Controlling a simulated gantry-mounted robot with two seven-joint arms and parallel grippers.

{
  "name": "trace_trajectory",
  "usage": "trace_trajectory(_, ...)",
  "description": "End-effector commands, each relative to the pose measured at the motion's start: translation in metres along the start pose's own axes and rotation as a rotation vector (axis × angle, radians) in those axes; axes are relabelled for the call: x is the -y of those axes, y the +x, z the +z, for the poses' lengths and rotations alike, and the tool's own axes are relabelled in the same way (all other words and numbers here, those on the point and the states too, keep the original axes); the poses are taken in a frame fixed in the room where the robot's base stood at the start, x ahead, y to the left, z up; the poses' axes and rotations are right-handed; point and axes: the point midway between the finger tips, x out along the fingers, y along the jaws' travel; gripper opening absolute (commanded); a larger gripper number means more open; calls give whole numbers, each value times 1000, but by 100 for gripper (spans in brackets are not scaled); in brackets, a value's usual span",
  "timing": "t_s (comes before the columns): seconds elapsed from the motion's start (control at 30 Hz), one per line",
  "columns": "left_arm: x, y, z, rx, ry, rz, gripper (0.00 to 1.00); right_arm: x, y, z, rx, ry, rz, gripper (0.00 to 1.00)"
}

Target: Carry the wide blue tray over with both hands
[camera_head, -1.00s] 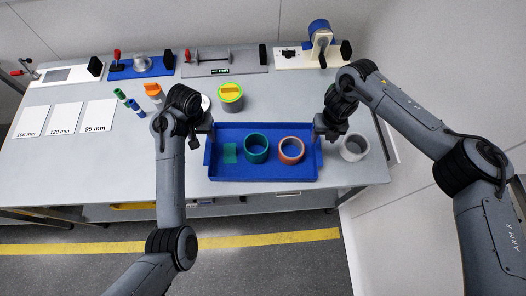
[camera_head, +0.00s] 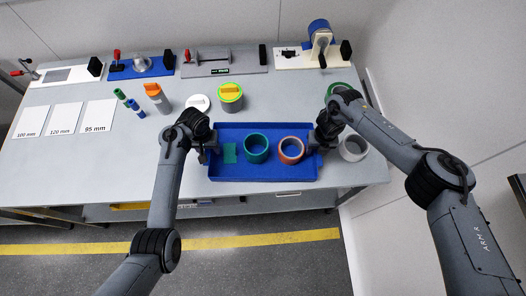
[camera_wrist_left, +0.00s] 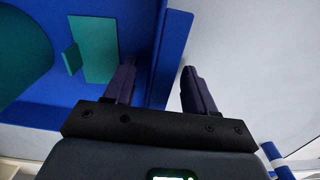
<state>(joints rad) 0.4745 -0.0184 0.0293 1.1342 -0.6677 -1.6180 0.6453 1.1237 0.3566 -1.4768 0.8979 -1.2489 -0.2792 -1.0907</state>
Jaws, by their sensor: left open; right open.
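The wide blue tray (camera_head: 264,174) lies on the grey bench near its front edge. It holds a flat green piece (camera_head: 230,153), a green ring (camera_head: 256,159) and an orange ring (camera_head: 291,160). My left gripper (camera_head: 208,152) is open at the tray's left end. In the left wrist view its fingers (camera_wrist_left: 158,68) stand on either side of the tray's wall (camera_wrist_left: 174,48), one inside and one outside, with a gap between them. My right gripper (camera_head: 318,148) is open at the tray's right end; its fingertips are mostly hidden by the wrist.
A grey ring (camera_head: 353,149) stands just right of the tray, close to my right arm. Behind are a yellow-topped cylinder (camera_head: 230,97), a white-topped one (camera_head: 198,104) and an orange-topped one (camera_head: 155,95). Fixtures line the back edge. White cards (camera_head: 65,118) lie left; the front left bench is clear.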

Motion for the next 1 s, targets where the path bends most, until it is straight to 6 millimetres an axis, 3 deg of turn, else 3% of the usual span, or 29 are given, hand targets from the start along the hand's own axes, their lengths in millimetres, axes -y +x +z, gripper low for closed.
trace_trajectory(0.2, 0, 0, 0, 0, 0, 0, 52, 0, 0, 0, 0, 0, 0, 52)
trace_trajectory(0.53, 0, 0, 0, 0, 0, 0, 2, 0, 0, 0, 0, 0, 0, 2)
trace_trajectory(1.0, 0, -2, -1, -2, 0, -1, 0, 0, -2, 1, 2, 0, 0, 0)
